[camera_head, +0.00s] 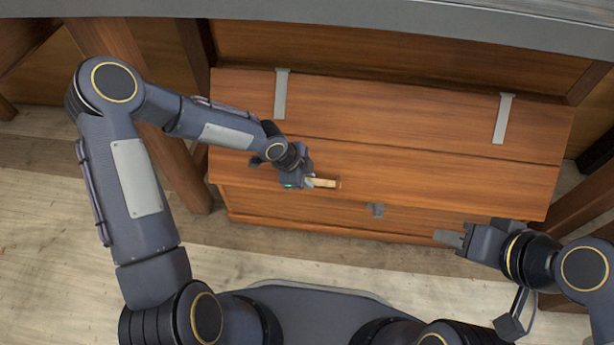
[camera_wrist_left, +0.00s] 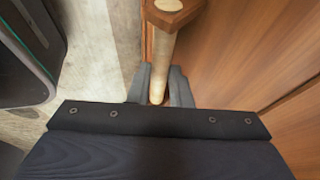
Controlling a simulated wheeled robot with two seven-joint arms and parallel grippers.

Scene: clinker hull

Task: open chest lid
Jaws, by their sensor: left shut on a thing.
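The wooden chest (camera_head: 300,218) stands in the middle of the head view, with its brown plank lid (camera_head: 400,125) on top. Two grey metal straps lie across the lid, and a small grey latch plate (camera_head: 376,209) sits at the front. A pale wooden handle (camera_head: 325,183) is at the lid's front edge; it also shows in the left wrist view (camera_wrist_left: 164,55). My left gripper (camera_head: 308,181) is shut on this handle, its fingers either side of it (camera_wrist_left: 160,88). My right gripper (camera_head: 450,239) is apart from the chest, near its front right; its jaw gap is unclear.
A grey ledge (camera_head: 400,14) runs along the top of the head view, above the chest. Wooden posts (camera_head: 150,110) stand to the left and right of the chest. The pale plank floor (camera_head: 45,235) is clear at the left and front.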

